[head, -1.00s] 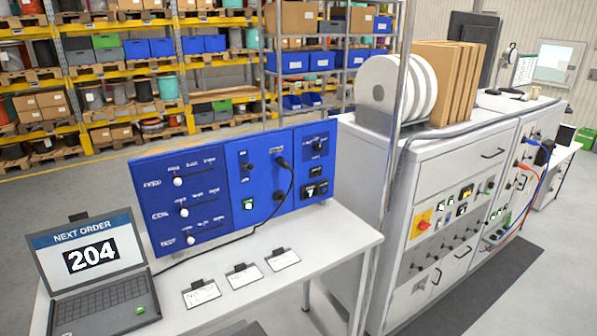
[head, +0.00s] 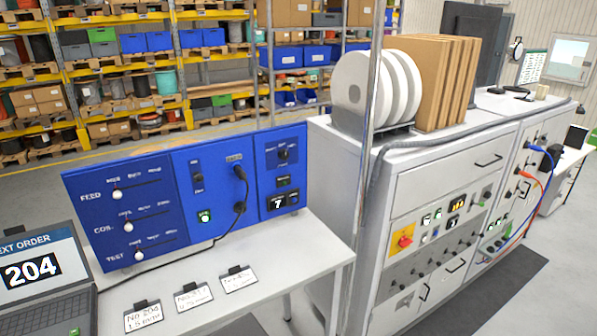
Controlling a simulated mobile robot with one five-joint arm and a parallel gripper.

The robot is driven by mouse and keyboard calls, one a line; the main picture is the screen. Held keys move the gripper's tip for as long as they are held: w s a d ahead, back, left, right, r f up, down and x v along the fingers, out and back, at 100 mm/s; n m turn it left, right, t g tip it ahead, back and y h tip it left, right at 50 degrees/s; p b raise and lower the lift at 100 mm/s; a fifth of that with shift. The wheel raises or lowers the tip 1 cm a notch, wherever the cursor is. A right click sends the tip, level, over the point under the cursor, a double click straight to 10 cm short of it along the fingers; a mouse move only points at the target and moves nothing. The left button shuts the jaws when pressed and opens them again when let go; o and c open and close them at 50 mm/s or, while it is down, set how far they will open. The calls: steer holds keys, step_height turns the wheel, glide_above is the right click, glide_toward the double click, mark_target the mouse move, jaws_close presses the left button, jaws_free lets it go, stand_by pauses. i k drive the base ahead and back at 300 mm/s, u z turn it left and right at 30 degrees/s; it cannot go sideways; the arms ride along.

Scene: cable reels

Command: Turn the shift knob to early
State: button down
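A blue control panel (head: 148,192) stands on the white table. At its upper right is a dark rotary knob (head: 283,154) with small markings around it. I take this for the shift knob, but its label and pointer are too small to read. A small display (head: 278,203) below it shows a 7. My gripper is not in view.
The panel carries three white slider knobs, a lit green button (head: 204,216) and a plugged black cable (head: 239,190). A laptop (head: 38,275) showing 204 and several cards lie on the table. A thin metal post (head: 372,150) stands between table and grey cabinet (head: 440,175).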

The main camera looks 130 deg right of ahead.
mark_target(282, 154)
steer(key=z, duration=0.15)
steer(key=k, duration=0.45)
steer(key=z, duration=4.15)
steer(key=k, duration=0.4)
steer(key=u, duration=0.2)
steer(key=i, duration=0.4)
steer(key=z, duration=0.15)
